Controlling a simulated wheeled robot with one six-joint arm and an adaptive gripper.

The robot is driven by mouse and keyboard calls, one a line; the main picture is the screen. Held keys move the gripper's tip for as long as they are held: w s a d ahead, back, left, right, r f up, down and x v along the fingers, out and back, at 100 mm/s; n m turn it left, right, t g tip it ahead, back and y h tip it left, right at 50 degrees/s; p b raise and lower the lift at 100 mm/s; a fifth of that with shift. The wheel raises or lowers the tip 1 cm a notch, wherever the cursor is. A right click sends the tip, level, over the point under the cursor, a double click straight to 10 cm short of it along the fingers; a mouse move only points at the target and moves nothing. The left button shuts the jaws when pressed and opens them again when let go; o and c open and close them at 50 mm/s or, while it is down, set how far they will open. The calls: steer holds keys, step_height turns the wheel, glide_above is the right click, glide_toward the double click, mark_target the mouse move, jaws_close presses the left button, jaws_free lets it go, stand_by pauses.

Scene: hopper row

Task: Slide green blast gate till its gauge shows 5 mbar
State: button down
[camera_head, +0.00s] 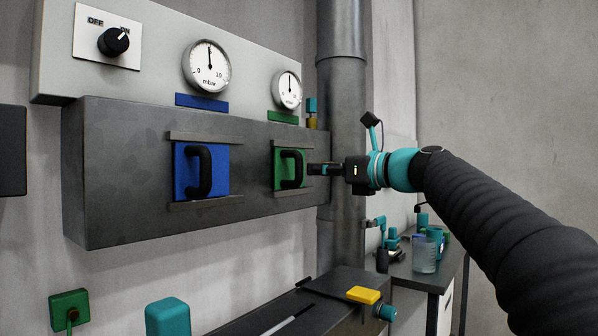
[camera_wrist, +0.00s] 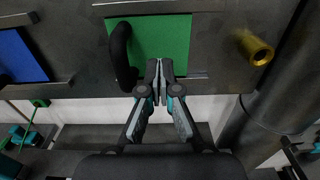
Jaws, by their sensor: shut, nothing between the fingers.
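The green blast gate (camera_head: 277,168) is a green plate with a black bar handle (camera_head: 292,168), sliding between two rails on the dark duct. In the wrist view the green plate (camera_wrist: 162,40) shows with the handle (camera_wrist: 121,50) at its left side. Its gauge (camera_head: 287,90), above a green label, has its needle pointing about straight up; the small numbers are hard to read. My gripper (camera_head: 311,169) is just right of the handle. In the wrist view my gripper (camera_wrist: 159,68) has its fingertips together in front of the plate, apart from the handle, with nothing between them.
A blue gate (camera_head: 188,171) with a black handle is to the left, its gauge (camera_head: 207,66) above. An OFF/ON knob (camera_head: 113,42) is at upper left. A brass stub (camera_wrist: 257,50) sticks out right of the green plate. A vertical pipe (camera_head: 341,90) stands behind my gripper.

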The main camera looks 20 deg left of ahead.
steer(key=v, duration=0.5)
steer(key=shift+s+d, duration=0.15)
stand_by(0.3)
steer(key=s+d+f+n+h, duration=0.5)
steer(key=s+d+f+n, duration=0.2)
steer(key=f, duration=0.7)
steer(key=s+d+f+n+h, duration=0.6)
steer(key=s+d+f, duration=0.5)
steer(key=s+f, duration=0.2)
steer(key=s+d+f+n+h, duration=0.6)
steer(key=s+d+f+n, duration=0.2)
steer(key=f, duration=0.9)
steer(key=shift+s+d+f+n, duration=0.2)
steer(key=shift+s+d+n, duration=0.2)
steer(key=shift+s+d, duration=0.55)
steer(key=shift+a, duration=0.1)
